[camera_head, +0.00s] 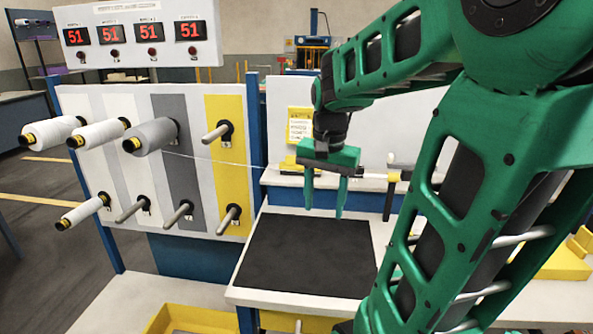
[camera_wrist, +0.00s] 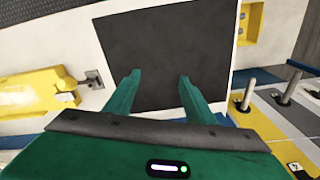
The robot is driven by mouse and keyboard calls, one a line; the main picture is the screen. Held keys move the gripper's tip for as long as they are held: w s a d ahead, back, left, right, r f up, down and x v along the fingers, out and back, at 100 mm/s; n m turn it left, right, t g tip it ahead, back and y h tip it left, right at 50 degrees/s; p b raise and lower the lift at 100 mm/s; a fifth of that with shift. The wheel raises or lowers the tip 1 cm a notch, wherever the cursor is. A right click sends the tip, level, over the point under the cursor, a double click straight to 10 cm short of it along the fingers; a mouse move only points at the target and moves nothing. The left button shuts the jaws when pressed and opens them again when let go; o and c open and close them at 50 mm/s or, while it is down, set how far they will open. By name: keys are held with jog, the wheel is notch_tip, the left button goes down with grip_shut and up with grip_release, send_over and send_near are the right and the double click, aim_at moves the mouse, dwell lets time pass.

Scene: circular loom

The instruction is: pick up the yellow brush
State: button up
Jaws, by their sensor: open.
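I cannot clearly make out the yellow brush in either view. A small yellow piece (camera_head: 290,164) shows on the white ledge just left of my gripper, too small to identify. Another yellow piece (camera_head: 394,177) is at the end of a white bar to the right of it. In the wrist view a larger yellow object (camera_wrist: 38,92) lies at the left edge, cut off, with a grey bracket beside it. My gripper (camera_head: 325,207) is open and empty, pointing down above the black mat (camera_head: 305,258). Its two fingers (camera_wrist: 157,84) stand apart over that mat in the wrist view.
A panel (camera_head: 85,172) with spools and protruding pegs stands at the left. A thread (camera_head: 210,160) stretches from a grey spool towards my gripper. A yellow bin (camera_head: 190,318) is at the front. My arm hides much of the right side.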

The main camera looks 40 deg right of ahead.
jog(key=w+d+r+m+t+y, duration=0.1)
jog(key=w+d+r+m, duration=0.2)
jog(key=w+d+m, duration=0.65)
jog(key=w+d+r+m+t, duration=0.25)
jog(key=w+d+m, duration=0.4)
jog(key=w, duration=0.65)
jog(key=shift+n+g, duration=0.4)
jog(key=shift+g, duration=0.05)
jog(key=shift+w+d+x, duration=0.1)
jog(key=shift+w+x, duration=0.05)
jog(key=shift+x, duration=1.45)
jog(key=shift+w+d+x, duration=0.1)
jog(key=shift+w+x, duration=0.05)
jog(key=shift+x, duration=1.45)
jog(key=shift+w+d+x, duration=0.1)
jog(key=shift+w+x, duration=0.05)
jog(key=shift+x, duration=1.45)
jog(key=shift+r, duration=0.15)
jog(key=c, duration=0.9)
